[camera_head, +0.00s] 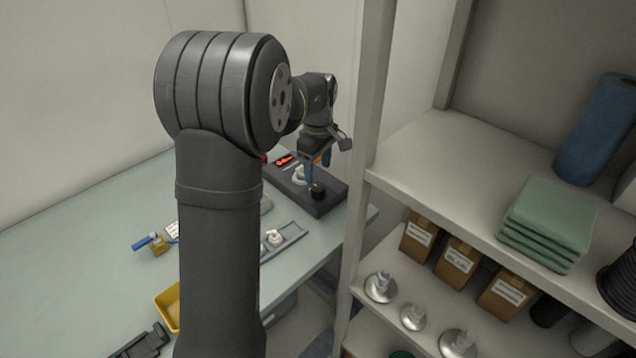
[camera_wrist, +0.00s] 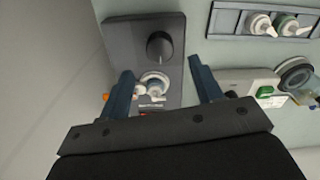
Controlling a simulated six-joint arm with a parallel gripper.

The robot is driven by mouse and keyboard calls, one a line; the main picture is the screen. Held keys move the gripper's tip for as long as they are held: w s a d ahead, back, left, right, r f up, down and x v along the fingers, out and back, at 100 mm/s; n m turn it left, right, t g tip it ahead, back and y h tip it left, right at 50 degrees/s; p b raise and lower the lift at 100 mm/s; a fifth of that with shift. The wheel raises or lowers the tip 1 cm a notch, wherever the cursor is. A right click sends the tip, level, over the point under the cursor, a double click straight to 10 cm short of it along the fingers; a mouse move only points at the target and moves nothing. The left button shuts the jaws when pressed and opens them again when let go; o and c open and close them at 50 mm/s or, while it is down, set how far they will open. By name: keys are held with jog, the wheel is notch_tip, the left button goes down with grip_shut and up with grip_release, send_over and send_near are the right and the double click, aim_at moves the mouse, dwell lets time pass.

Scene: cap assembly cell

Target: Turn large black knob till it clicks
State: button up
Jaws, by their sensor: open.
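The large black knob (camera_head: 318,191) stands upright on a dark panel box (camera_head: 331,204) at the far right end of the table. My gripper (camera_head: 318,172) is above the panel, close to the knob, pointing down. In the wrist view its two blue fingers (camera_wrist: 160,68) are spread apart with nothing held. The knob lies just beyond the fingertips. I cannot tell how high the fingertips are above it.
A white round fitting (camera_wrist: 154,82) sits on the panel beside the knob, between the fingers in the picture. A grey tray (camera_head: 290,236) with white-handled parts lies nearby. A yellow bin (camera_head: 168,303) stands nearer. A shelf post (camera_head: 368,110) rises right of the panel.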

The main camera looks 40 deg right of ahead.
aim_at(318, 187)
notch_tip(318, 187, down, 6)
jog(key=shift+r, duration=0.1)
jog(key=c, duration=1)
